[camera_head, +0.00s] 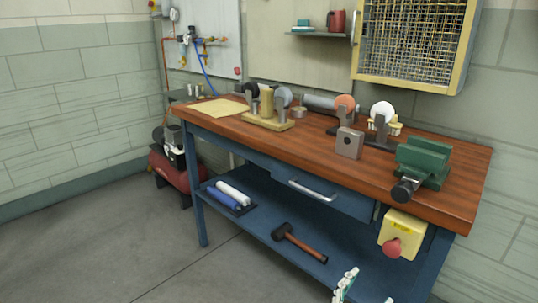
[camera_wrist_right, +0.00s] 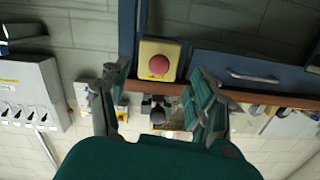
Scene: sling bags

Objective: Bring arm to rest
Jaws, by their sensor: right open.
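My right gripper (camera_head: 368,287) shows only in part at the bottom edge of the head view, in front of the workbench (camera_head: 235,131). In the right wrist view the right gripper (camera_wrist_right: 158,75) has its two green-padded fingers spread wide, with nothing held between them. Beyond its fingertips is a yellow box with a red button (camera_wrist_right: 159,65), apart from the fingers. The same yellow box (camera_head: 404,232) hangs on the bench front in the head view. My left gripper is in neither view.
A green vise (camera_head: 424,163) stands at the bench's right end. A grey block (camera_head: 349,143) and grinding wheels stand on the top. A mallet (camera_head: 300,242) and rolls (camera_head: 232,194) lie on the lower shelf. The floor (camera_head: 150,245) in front at left is clear.

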